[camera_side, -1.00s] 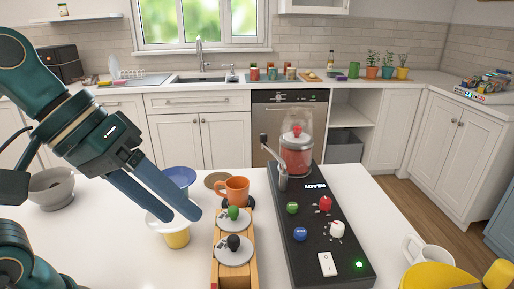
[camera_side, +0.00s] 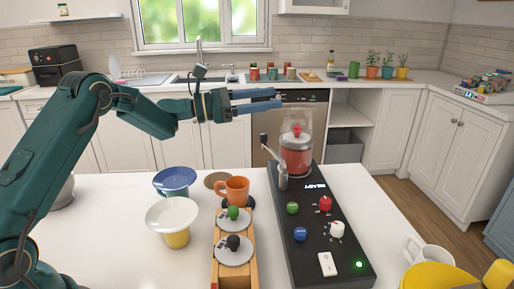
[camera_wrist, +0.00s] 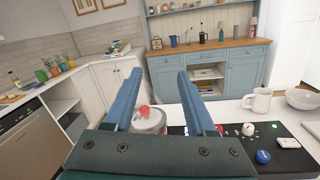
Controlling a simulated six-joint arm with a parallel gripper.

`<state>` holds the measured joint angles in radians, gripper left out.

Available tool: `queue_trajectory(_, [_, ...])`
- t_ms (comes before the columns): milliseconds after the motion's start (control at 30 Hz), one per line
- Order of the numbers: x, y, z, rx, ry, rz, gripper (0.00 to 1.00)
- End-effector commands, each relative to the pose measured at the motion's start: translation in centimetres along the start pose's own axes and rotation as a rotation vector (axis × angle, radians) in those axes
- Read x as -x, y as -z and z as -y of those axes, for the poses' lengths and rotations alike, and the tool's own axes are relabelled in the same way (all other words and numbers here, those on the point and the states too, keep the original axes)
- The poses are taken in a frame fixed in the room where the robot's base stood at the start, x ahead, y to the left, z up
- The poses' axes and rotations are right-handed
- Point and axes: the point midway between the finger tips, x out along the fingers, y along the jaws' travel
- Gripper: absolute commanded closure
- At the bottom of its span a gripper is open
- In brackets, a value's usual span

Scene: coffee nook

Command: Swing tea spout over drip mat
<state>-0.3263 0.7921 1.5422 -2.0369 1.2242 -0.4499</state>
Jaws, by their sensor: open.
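My gripper (camera_side: 278,98) is open and empty, raised above the far side of the counter with its fingers pointing right. In the wrist view its two blue fingers (camera_wrist: 158,74) are spread, with the jar's lid (camera_wrist: 147,117) seen between and beyond them. The glass jar of red tea (camera_side: 297,158) stands at the far end of the black console. A grey upright arm with a dark knob (camera_side: 281,178), which looks like the tea spout, stands at the console's left edge, below and apart from my fingers.
The black console (camera_side: 312,210) carries green, red, blue and white knobs, a white switch and a lit green light. A wooden rack (camera_side: 215,270) holds discs with green and black knobs.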

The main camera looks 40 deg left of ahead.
Motion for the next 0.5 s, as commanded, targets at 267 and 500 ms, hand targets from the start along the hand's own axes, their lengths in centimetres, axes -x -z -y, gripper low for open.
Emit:
queue_trajectory(267, [3.4, 11.2, -3.7, 0.206, -0.178, -0.062, 0.44])
queue_trajectory(500, [4.2, 14.0, -3.6, 0.247, -0.196, -0.096, 0.44])
